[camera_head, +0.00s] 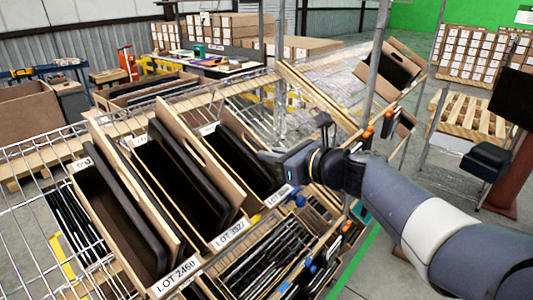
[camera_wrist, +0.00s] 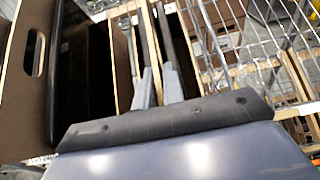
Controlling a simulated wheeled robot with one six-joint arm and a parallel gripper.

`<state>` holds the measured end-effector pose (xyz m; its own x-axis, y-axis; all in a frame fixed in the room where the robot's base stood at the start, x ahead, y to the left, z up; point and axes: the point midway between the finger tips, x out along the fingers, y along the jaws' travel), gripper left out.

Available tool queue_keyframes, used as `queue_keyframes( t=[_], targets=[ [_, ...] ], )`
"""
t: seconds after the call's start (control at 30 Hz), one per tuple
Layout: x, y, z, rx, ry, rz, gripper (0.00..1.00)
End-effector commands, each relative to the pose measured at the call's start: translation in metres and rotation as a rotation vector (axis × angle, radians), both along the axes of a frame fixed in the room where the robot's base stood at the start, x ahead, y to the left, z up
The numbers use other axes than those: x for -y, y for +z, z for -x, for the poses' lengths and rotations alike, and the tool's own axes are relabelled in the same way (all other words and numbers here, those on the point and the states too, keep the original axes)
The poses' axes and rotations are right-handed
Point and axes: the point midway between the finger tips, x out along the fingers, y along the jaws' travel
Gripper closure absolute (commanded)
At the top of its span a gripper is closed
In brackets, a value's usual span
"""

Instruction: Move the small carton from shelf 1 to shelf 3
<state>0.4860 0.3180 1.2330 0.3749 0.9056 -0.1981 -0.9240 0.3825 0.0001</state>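Several tilted brown cartons stand side by side on the wire shelf (camera_head: 38,150). The rightmost carton (camera_head: 228,143) looks smallest and has a dark inside; the frames do not confirm it is the task's carton. Shelf numbers are not readable.
Cartons labelled LOT 2460 (camera_head: 175,278) and LOT 3527 (camera_head: 228,236) stand left of the rightmost carton. A lower level holds dark items (camera_head: 265,250). A metal post (camera_head: 377,55) rises behind my arm. Another tilted carton (camera_head: 398,68) sits at upper right.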

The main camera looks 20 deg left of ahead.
Motion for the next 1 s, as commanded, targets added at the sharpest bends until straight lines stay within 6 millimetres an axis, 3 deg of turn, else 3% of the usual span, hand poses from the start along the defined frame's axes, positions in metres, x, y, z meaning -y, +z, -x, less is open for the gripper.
queue_keyframes(
  t=[0.23,1.0],
  targets=[
    [0.0001,0.0000,0.0000,0.000,0.000,0.000,1.00],
    [-0.0001,0.0024,0.0000,0.002,0.000,-0.003,1.00]
  ],
)
